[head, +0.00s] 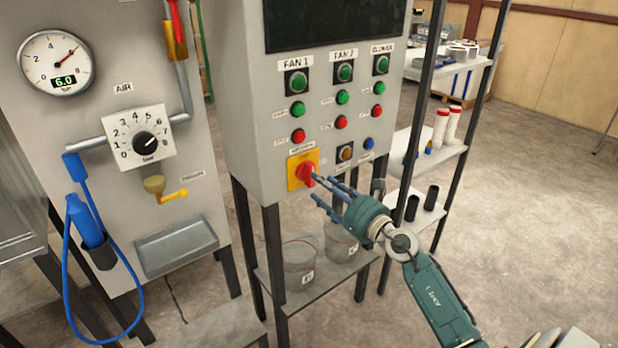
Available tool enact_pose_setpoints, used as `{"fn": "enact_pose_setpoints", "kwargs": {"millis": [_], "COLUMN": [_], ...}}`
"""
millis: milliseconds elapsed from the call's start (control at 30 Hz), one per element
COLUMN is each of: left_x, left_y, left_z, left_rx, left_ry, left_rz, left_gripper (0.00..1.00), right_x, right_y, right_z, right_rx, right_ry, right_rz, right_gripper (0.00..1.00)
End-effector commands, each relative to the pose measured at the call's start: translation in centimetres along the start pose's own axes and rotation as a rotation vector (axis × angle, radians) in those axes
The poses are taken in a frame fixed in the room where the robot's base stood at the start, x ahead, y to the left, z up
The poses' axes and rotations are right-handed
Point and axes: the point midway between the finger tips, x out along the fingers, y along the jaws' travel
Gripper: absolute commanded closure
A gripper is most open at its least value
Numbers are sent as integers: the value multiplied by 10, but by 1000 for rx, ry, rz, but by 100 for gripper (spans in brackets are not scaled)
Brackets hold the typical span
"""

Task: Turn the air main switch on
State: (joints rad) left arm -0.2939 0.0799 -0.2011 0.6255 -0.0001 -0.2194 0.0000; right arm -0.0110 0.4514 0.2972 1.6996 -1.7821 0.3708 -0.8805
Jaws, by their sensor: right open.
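A red rotary switch (309,174) on a yellow plate (294,182) sits low on the front of the grey control cabinet (252,110). The label above it is too small to read for sure. My right gripper (322,188) is open, with its blue-grey fingers pointing left at the switch. The fingertips are very close to the red knob's right side; I cannot tell whether they touch it. The knob's exact turn position is hard to read. My left gripper is not in view.
Above the switch are rows of green and red buttons (340,122). The left panel (105,98) carries a gauge (55,62), a dial (139,136) and a yellow-handled valve (172,196). Clear buckets (300,268) stand on a shelf below the cabinet. Shelving stands behind, right.

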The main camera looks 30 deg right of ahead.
Motion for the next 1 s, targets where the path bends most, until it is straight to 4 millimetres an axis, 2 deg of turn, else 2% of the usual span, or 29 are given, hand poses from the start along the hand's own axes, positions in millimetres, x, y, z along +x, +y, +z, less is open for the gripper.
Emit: {"fn": "enact_pose_setpoints", "kwargs": {"millis": [100, 300, 667, 700, 767, 900, 933, 1000], "left_x": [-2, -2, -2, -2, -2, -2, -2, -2], "left_y": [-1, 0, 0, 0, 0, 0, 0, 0], "left_z": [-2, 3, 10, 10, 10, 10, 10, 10], "left_rx": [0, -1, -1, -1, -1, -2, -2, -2], "left_ry": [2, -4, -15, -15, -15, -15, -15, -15], "left_rz": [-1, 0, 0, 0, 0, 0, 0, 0], "left_gripper": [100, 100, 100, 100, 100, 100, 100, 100], "right_x": [24, 48, 54, 54, 54, 54, 54, 54], "right_y": [0, 0, 0, 0, 0, 0, 0, 0], "right_z": [1, 0, -1, -1, -1, -1, -1, -1], "right_rx": [2, 3, 2, 2, 2, 2, 2, 2], "right_ry": [-2, 0, 1, 1, 1, 1, 1, 1], "right_rz": [-1, 0, 1, 1, 0, 0, 0, 0], "right_gripper": [54, 54, 54, 56, 68, 96, 99, 100]}}
